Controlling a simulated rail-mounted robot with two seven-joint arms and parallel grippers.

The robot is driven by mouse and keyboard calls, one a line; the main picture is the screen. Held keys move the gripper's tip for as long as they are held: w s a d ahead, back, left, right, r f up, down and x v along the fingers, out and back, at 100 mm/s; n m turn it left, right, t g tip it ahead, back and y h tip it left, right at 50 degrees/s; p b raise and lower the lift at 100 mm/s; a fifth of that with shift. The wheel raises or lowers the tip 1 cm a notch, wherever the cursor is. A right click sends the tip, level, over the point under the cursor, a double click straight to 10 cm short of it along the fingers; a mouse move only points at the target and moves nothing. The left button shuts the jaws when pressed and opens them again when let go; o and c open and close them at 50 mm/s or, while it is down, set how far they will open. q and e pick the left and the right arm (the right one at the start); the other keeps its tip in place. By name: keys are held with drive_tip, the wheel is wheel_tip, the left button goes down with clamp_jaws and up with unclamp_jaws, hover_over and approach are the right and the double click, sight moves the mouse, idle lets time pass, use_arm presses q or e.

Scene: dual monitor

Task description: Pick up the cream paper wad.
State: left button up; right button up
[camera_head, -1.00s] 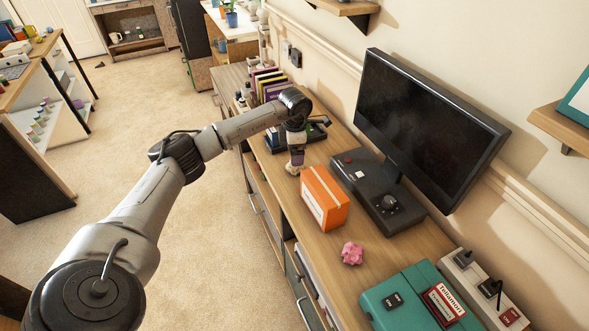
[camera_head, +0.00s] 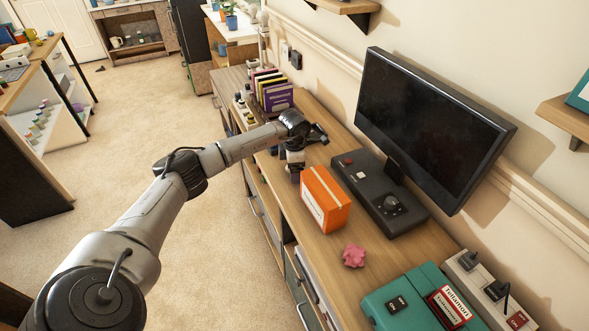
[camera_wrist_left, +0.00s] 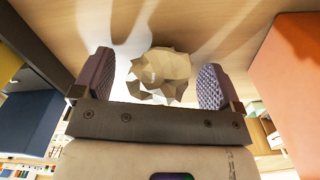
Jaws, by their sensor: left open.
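The cream paper wad (camera_wrist_left: 163,75) is crumpled and faceted, and shows in the left wrist view on the wooden surface. My left gripper (camera_wrist_left: 157,82) is open, with one purple ridged finger on each side of the wad. A gap shows between the wad and each finger, so no grip is visible. In the head view my left arm reaches over the cabinet top to just behind the orange box (camera_head: 325,199); the fingertips and the wad are hidden there. My right gripper is not in view.
The orange box stands close to my left gripper. A black control panel (camera_head: 370,190) and a monitor (camera_head: 430,125) stand to the right. Books (camera_head: 272,92) stand behind. A pink crumpled object (camera_head: 353,255) and a teal case (camera_head: 400,300) lie nearer, with bare wood around the pink object.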

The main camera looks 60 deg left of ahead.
use_arm(q)
drive_tip(key=shift+c, duration=0.2)
drive_tip(key=c, duration=1)
drive_tip(key=shift+r, duration=0.1)
